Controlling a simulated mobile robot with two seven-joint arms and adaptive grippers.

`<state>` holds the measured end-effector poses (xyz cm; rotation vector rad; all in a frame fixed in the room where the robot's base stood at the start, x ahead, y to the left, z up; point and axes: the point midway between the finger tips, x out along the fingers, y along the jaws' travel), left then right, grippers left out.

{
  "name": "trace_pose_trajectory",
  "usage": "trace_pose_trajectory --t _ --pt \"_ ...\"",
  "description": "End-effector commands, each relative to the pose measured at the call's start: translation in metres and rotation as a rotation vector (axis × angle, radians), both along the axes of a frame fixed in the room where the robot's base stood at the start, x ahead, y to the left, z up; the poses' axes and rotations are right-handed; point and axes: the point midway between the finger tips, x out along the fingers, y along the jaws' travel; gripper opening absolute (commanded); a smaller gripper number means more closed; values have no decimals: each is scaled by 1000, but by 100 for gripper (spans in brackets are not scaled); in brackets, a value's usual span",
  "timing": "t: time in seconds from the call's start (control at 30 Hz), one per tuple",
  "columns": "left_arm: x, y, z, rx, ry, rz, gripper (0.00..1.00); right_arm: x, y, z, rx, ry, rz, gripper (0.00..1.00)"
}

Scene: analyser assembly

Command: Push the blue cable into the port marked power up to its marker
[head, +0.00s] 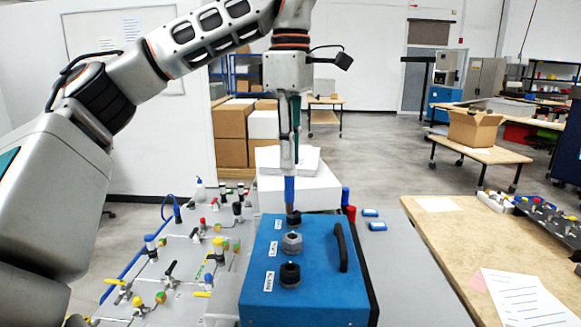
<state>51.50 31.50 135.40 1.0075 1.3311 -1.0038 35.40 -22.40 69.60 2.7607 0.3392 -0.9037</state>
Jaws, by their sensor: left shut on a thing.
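My left gripper (289,168) points straight down over the blue analyser box (315,255) and is shut on the blue cable (289,190). The cable hangs upright below the fingers. Its lower end meets the farthest of three dark ports (294,217) on the box top; I cannot tell how deep it sits, and I see no marker on it. The middle port (292,243) has a grey hex collar, and the nearest port (290,273) is black and empty. White labels stand left of the ports, too small to read surely. My right gripper is not in view.
A black handle (340,247) rises on the box's right side. A panel (190,255) with several valves and fittings lies to the left. White boxes (300,190) stand behind. A wooden table (450,235) with papers is at right. The grey surface right of the box is mostly clear.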

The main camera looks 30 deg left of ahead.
Motion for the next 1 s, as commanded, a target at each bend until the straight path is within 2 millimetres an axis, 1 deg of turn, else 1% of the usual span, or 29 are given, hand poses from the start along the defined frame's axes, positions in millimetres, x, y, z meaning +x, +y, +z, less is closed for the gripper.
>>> trace_pose_trajectory --t 0.1,0.27,0.43,0.73,0.9,1.0 --pt "1 1 6 -5 -1 10 0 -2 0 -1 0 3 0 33" --pt "1 1 5 -6 0 14 0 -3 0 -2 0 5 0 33" --pt "1 1 -7 -6 3 13 0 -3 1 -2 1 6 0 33" --pt "1 1 -33 -6 2 13 0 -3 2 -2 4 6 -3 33" --pt "1 1 -43 -7 2 14 0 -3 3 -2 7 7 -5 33" --pt "1 1 -46 -7 0 14 0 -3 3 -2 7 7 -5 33"
